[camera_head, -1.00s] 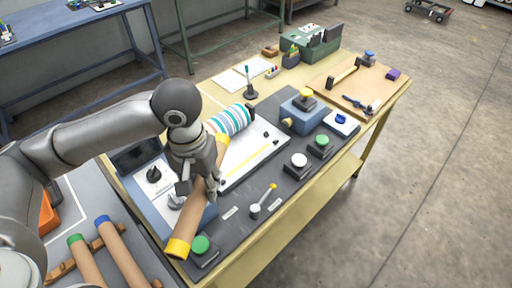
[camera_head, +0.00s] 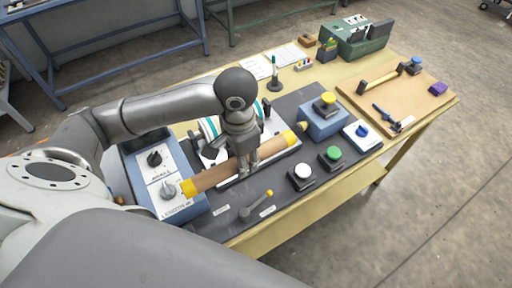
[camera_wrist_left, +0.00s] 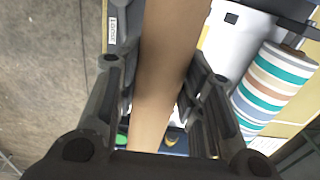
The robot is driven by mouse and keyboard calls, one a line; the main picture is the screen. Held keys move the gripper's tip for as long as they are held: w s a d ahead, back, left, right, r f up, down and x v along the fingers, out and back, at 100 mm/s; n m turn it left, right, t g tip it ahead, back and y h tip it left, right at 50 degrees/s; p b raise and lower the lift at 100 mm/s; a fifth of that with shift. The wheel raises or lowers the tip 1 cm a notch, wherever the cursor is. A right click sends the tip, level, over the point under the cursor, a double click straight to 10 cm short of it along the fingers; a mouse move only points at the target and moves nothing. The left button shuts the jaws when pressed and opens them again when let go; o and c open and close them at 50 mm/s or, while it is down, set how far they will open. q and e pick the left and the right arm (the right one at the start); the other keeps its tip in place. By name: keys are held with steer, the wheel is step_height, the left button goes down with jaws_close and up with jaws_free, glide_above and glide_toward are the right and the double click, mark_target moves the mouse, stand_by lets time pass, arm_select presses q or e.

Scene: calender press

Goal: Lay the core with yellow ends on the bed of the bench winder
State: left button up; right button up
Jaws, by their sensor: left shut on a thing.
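The brown core with yellow ends (camera_head: 217,174) lies slantwise along the front of the bench winder. My left gripper (camera_head: 244,168) is shut on its middle, pointing down. In the left wrist view the brown tube (camera_wrist_left: 165,70) runs between the gripper's fingers (camera_wrist_left: 155,100). The bench winder has a blue control box (camera_head: 160,180) at the left and a pale bed (camera_head: 275,151), partly hidden by the core and gripper. The core's left yellow end is at the control box's right side, its right end over the bed. I cannot tell whether the core touches the bed. My right gripper is not in view.
A striped roll (camera_wrist_left: 275,85) lies behind the bed. A blue block with a yellow knob (camera_head: 322,118) stands at right. White (camera_head: 301,174) and green (camera_head: 332,155) buttons and a small lever (camera_head: 256,205) are in front. A board with tools (camera_head: 395,100) lies farther right.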

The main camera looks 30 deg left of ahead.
arm_select(q)
steer(key=w+f, duration=0.2)
steer(key=w, duration=0.2)
steer(key=w+a+f+p, duration=0.1)
steer(key=w+f, duration=0.2)
steer(key=w+a+f+p, duration=0.1)
steer(key=w+f, duration=0.2)
steer(key=w, duration=0.1)
steer(key=shift+w+a, duration=0.2)
steer(key=shift+w, duration=0.1)
steer(key=shift+w+a+f, duration=0.1)
steer(key=shift+w+f, duration=0.35)
steer(key=shift+f, duration=0.2)
steer(key=shift+f+p, duration=0.35)
steer(key=shift+f, duration=1.25)
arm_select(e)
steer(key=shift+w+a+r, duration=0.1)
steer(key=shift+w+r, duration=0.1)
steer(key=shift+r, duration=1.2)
arm_select(q)
steer(key=o, duration=1)
steer(key=shift+f, duration=0.1)
steer(key=shift+o, duration=0.2)
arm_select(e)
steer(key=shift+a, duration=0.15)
